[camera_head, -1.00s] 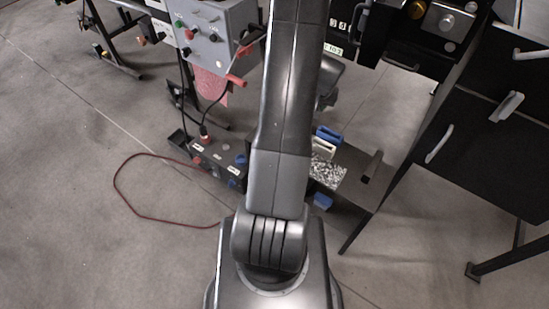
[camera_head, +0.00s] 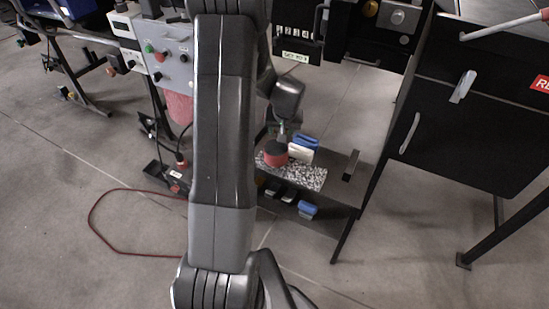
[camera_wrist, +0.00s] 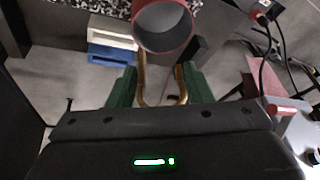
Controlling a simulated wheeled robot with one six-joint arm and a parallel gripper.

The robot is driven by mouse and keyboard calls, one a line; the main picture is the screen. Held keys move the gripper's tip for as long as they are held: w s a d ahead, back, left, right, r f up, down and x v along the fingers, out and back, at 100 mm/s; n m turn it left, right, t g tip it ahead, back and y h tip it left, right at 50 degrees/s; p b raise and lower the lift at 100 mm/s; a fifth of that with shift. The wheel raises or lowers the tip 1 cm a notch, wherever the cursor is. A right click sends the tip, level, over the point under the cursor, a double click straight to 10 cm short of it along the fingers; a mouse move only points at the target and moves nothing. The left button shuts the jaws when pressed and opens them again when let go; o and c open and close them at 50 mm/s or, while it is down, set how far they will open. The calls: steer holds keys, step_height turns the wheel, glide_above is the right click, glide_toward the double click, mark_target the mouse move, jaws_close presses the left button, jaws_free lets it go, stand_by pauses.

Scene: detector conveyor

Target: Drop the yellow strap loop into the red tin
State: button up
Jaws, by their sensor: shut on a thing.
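The red tin (camera_head: 276,155) stands on a speckled mat on the dark bench, just below my gripper (camera_head: 282,134). In the wrist view the tin (camera_wrist: 165,43) shows its round, open grey mouth. My gripper (camera_wrist: 159,88), with green fingers, is shut on the yellow strap loop (camera_wrist: 158,101). The loop hangs between the fingers as a tan-gold U, and its two sides run up to the tin's rim in the picture. Its far part is hidden by the tin there, and I cannot tell whether they touch. The loop is too small to make out in the head view.
A blue and white block (camera_head: 303,147) sits close beside the tin on the speckled mat (camera_head: 305,177). Another blue item (camera_head: 307,209) is lower down. A grey control box (camera_head: 165,55) stands left, black cabinets (camera_head: 475,120) right. A red cable (camera_head: 100,208) lies on the floor.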

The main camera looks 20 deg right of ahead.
step_height(320, 180, down, 3)
steer(key=shift+f+b, duration=0.1)
steer(key=shift+b, duration=0.55)
steer(key=o, duration=1)
steer(key=shift+r, duration=0.2)
steer(key=p+v, duration=0.1)
steer(key=v, duration=1.2)
steer(key=shift+r, duration=0.3)
steer(key=shift+a, duration=0.1)
